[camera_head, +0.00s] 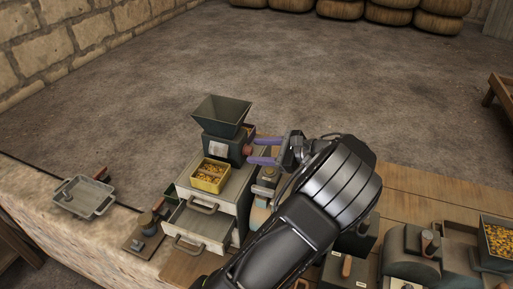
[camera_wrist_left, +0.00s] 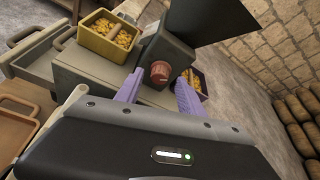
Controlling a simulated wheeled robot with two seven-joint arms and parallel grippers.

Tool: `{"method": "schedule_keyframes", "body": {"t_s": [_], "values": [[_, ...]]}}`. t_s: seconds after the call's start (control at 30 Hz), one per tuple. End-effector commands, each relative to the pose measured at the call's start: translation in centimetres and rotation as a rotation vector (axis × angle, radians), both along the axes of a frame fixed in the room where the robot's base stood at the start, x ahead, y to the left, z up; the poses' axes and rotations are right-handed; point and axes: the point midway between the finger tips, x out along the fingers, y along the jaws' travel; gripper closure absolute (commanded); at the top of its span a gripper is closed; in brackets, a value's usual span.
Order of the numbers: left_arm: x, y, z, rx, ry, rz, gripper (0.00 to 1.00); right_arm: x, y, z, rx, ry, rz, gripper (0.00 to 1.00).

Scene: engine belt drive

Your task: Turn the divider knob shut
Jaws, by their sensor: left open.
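The divider (camera_head: 222,148) is a dark box with a square funnel (camera_head: 221,113) on top, standing on a grey cabinet. Its reddish-brown knob (camera_head: 248,149) sticks out of its right side; the left wrist view shows the knob (camera_wrist_left: 160,73) facing me. My left gripper (camera_head: 254,150) is open, with its two purple fingers on either side of the knob. In the left wrist view the fingertips (camera_wrist_left: 159,82) flank the knob with gaps visible. I cannot tell whether either finger touches it. My right gripper is not in view.
A yellow tray (camera_head: 209,180) of yellow-brown pieces sits in front of the divider. A second tray (camera_wrist_left: 195,82) stands behind the knob. The cabinet's drawers (camera_head: 197,222) are partly open below. A grey pan (camera_head: 84,197) lies left; dark machines (camera_head: 408,255) stand right.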

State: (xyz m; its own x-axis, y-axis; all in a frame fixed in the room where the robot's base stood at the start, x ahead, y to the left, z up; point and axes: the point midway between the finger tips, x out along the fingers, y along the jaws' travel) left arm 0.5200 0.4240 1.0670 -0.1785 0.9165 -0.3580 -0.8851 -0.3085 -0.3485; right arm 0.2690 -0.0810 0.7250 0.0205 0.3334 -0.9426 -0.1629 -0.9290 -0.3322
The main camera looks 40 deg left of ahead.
Motion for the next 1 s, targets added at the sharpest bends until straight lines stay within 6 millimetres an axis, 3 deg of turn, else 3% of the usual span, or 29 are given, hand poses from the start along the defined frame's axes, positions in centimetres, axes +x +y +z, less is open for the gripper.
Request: {"method": "schedule_keyframes", "body": {"t_s": [0.1,0.4,0.9,1.0], "values": [[-0.23,0.86,-0.29,0.000,0.000,0.001,0.54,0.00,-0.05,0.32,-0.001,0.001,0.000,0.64],[-0.23,1.01,-0.46,-0.001,0.000,0.000,0.55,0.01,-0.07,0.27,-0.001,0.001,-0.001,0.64],[-0.22,0.98,-0.45,-0.001,0.000,0.001,0.96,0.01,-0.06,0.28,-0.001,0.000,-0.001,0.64],[-0.22,0.98,-0.45,-0.001,0.000,0.001,1.00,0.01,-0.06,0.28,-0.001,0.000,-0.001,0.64]]}}
